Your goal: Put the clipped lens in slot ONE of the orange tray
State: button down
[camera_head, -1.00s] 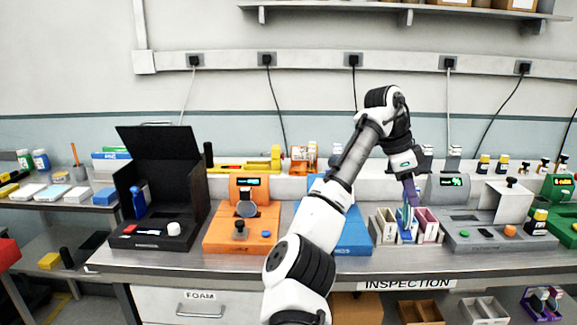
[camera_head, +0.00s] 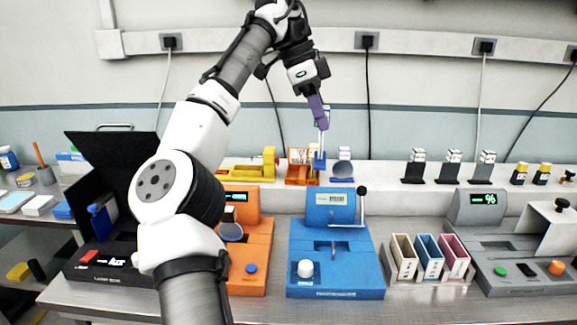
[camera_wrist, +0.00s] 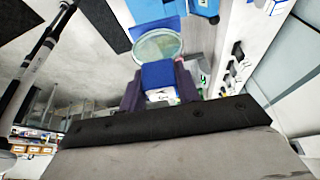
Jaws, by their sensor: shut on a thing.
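My gripper (camera_head: 321,122) is raised above the back of the bench, pointing down, shut on the blue clip of the lens. In the wrist view the blue clip (camera_wrist: 158,76) sits between the purple fingers, and the round clear lens (camera_wrist: 158,45) extends beyond it. In the head view the lens is seen nearly edge-on as a thin pale strip (camera_head: 321,142) below the fingertips. What appears to be the orange tray (camera_head: 300,174) stands on the back ledge, just left of and below the held lens. Its slot numbers are too small to read.
The blue machine (camera_head: 335,260) with an upright lever (camera_head: 361,205) is in front. Beige, blue and pink bins (camera_head: 430,258) stand farther right.

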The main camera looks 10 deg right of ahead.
aim_at(295, 177)
jog(key=i, duration=1)
